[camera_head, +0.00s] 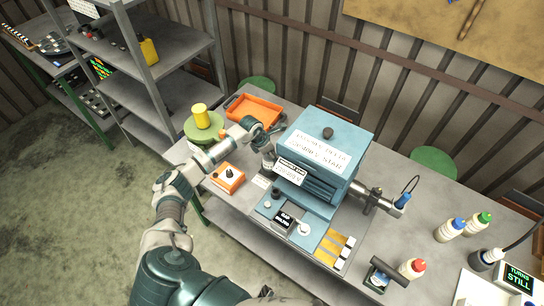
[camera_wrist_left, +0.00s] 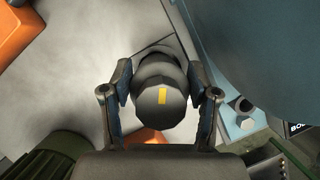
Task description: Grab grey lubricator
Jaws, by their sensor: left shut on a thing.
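The grey lubricator (camera_wrist_left: 160,108), a dark grey rounded part with a small yellow mark, sits between the two fingers of my left gripper (camera_wrist_left: 160,78) in the left wrist view. The fingers are shut on it from both sides. In the head view my left gripper (camera_head: 267,147) points down at the left side of the blue machine (camera_head: 325,150). The lubricator is small and partly hidden by the gripper there. I cannot tell whether it touches the table. My right gripper is not in view.
An orange tray (camera_head: 238,106) lies behind my left gripper. A green round stand with a yellow cylinder (camera_head: 201,116) and an orange box (camera_head: 228,178) are to the left. The blue machine stands close on the right. Several bottles stand at the table's right end.

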